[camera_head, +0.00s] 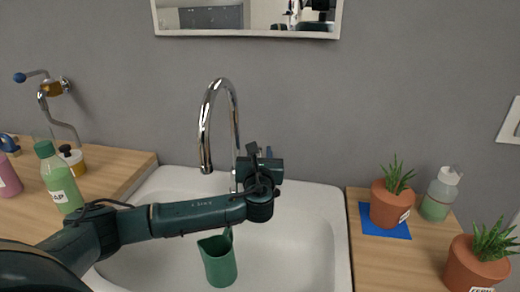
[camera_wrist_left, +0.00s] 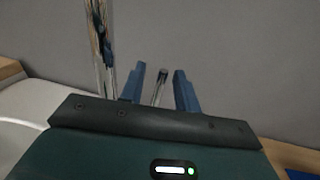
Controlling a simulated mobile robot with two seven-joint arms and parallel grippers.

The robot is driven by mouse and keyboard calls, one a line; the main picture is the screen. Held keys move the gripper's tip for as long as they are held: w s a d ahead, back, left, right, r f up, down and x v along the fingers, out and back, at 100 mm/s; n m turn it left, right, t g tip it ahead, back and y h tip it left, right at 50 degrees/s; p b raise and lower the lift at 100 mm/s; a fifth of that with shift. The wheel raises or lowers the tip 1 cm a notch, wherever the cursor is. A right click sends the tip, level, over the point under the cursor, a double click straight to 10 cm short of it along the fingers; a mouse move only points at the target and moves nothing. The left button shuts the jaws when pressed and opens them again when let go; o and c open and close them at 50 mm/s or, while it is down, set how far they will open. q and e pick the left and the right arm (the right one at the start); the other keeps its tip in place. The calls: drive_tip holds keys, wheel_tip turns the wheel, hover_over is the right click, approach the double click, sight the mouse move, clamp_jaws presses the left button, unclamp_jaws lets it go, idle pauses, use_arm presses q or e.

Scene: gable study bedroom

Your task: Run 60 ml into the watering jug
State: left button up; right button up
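A green watering jug (camera_head: 221,265) stands upright in the white sink, below the spout in the picture. The chrome tap (camera_head: 235,115) arches over the sink, and its spout end is above and slightly left of the jug; no water shows. My left gripper (camera_head: 268,151) is just right of the tap's base, with its body hiding most of the handle there. In the left wrist view its blue fingers (camera_wrist_left: 160,88) are apart, with a thin chrome lever (camera_wrist_left: 159,89) between them and gaps on both sides. My right gripper is out of view.
The sink rim (camera_head: 310,186) surrounds the jug. A green soap bottle (camera_head: 59,180) stands on the left counter. Potted plants (camera_head: 384,206) and a pump bottle (camera_head: 438,197) stand on the right counter, one pot on a blue mat (camera_head: 398,231). My left arm crosses above the sink.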

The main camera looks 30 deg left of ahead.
use_arm(q)
drive_tip(key=shift+x, duration=1.05)
clamp_jaws()
